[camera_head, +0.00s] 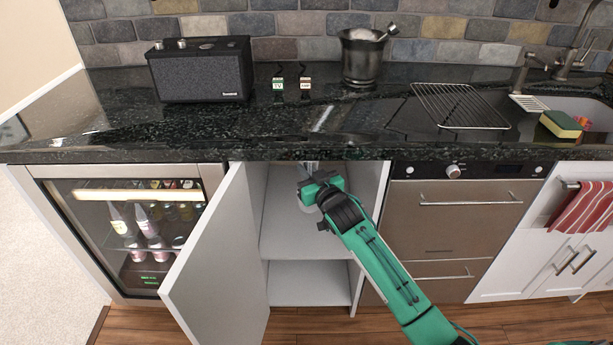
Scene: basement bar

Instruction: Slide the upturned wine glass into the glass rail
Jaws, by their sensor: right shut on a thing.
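My right gripper (313,183) reaches into the open cabinet, just under the counter edge. It is shut on the wine glass (306,199), of which only a small pale, see-through part shows beside the green gripper body. The rest of the glass is hidden by the gripper and wrist. A small light-coloured piece shows above the gripper under the counter; I cannot tell whether it is the glass rail or part of the glass. My left gripper is not in view.
The white cabinet door (218,250) stands open left of my right arm. The cabinet shelf (290,245) below is empty. The dark stone counter (230,135) overhangs the opening. A glass-door drinks fridge (130,240) is at left, a steel drawer unit (465,215) at right.

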